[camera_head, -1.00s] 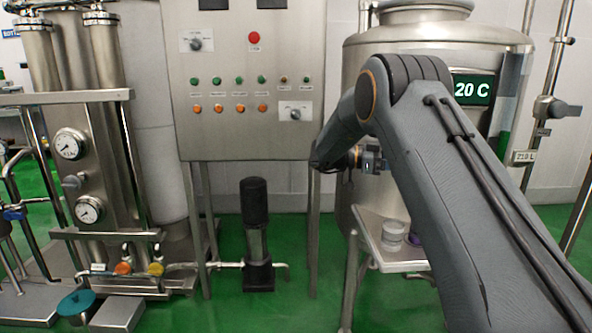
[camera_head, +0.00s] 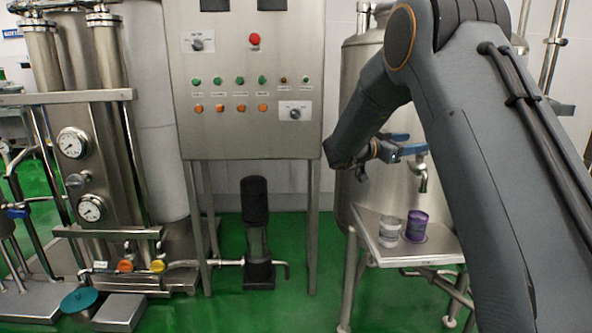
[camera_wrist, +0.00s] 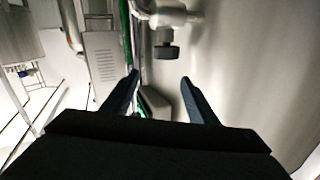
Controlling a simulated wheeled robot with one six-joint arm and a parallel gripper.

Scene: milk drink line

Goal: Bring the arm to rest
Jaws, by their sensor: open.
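My gripper (camera_head: 408,146) is in front of the steel tank (camera_head: 360,100), with my arm reaching over from the right. In the wrist view my gripper (camera_wrist: 160,84) shows two dark blue fingers spread apart with nothing between them. The tank's tap (camera_head: 422,174) is close beyond the fingertips in the head view; I cannot tell the exact gap. Steel fittings with a dark knob (camera_wrist: 166,51) show ahead of the fingers in the wrist view.
A small steel stand (camera_head: 440,250) below the gripper holds a pale grey cup (camera_head: 388,230) and a purple cup (camera_head: 416,228). A control panel (camera_head: 250,130) stands to the left. Green floor (camera_head: 300,305) is clear in front.

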